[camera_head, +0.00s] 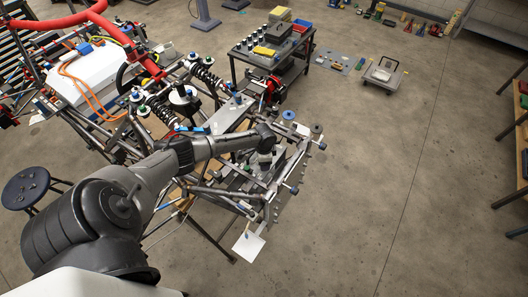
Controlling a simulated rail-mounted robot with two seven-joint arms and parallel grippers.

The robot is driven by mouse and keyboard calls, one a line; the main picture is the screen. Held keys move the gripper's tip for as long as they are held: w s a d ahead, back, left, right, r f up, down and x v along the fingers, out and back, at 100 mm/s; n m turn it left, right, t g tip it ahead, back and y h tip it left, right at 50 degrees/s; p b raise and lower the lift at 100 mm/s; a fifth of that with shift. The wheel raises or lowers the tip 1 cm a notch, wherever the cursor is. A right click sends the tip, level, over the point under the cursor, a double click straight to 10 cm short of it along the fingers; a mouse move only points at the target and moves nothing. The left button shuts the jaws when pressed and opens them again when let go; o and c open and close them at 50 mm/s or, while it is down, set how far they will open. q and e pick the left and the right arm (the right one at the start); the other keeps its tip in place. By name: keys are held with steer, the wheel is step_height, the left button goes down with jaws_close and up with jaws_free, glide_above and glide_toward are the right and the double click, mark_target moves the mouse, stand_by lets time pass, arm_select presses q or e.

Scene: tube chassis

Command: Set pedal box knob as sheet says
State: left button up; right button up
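The tube chassis (128,141) stands at the left and centre, and its front frame with metal plates, which looks like the pedal box area (291,192), is at the centre. A small white sheet (248,247) hangs at its near end; no writing is readable. I cannot tell which part is the pedal box knob; small blue-and-white round parts (288,115) and a grey disc (316,128) sit at the frame's far end. My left arm reaches in from the lower left, and its gripper (265,160) is over the front frame. Its fingers are too small to read. My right gripper is out of view.
A dark cart (270,68) with bottles, bins and a yellow item stands behind the chassis. A round black stool (25,186) is at the left. Shelving edges the right side; the floor between is clear.

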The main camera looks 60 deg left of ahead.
arm_select(q)
step_height(320, 180, up, 13)
steer(key=b, duration=0.1)
stand_by(0.3)
stand_by(0.4)
steer(key=w+d+r+t+y, duration=0.4)
steer(key=d+r, duration=0.1)
steer(key=r, duration=0.3)
steer(key=s+d+r+m+t+p, duration=0.1)
steer(key=s+d+r+t, duration=0.1)
steer(key=d, duration=0.4)
steer(key=s+d+r+t, duration=0.2)
steer(key=d, duration=0.5)
steer(key=s+d+f+n+g+h+p, duration=0.1)
steer(key=s+d+f, duration=0.1)
steer(key=s+d, duration=0.2)
steer(key=s+d+f+n+g+h+p, duration=0.1)
steer(key=s+d+f+g, duration=0.1)
steer(key=s, duration=0.9)
steer(key=s+d+f+n+g+h+p, duration=0.1)
steer(key=s+d+f+h, duration=0.1)
steer(key=s+d+f, duration=0.2)
steer(key=s+d, duration=0.1)
steer(key=s, duration=0.2)
steer(key=shift+s+d, duration=0.2)
steer(key=shift+d, duration=0.15)
